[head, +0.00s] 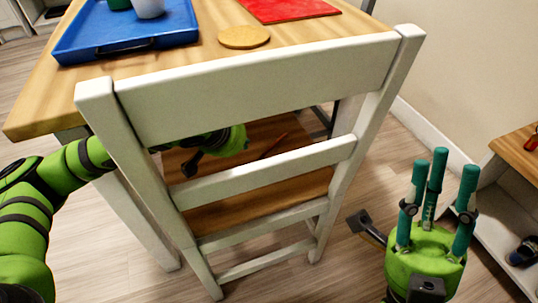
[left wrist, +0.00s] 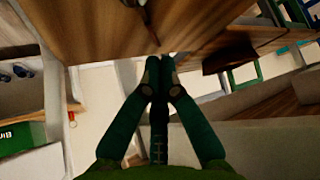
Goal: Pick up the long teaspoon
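A thin reddish-brown stick-like thing (head: 274,146), which may be the long teaspoon, lies on the brown seat of the white chair (head: 262,92). The chair's back rails partly hide the seat. My left arm reaches in behind the chair back, and the green left hand (head: 236,139) is just left of the thin thing. Its fingers are hidden in the head view. In the left wrist view my left gripper (left wrist: 160,60) has its fingertips drawn together close to a wooden surface (left wrist: 100,30). A thin dark line (left wrist: 152,25) shows beyond the tips; I cannot tell what it is. My right gripper (head: 438,190) is open and empty.
A low shelf unit (head: 500,205) stands at the right. Bare floor shows between the chair and the shelf.

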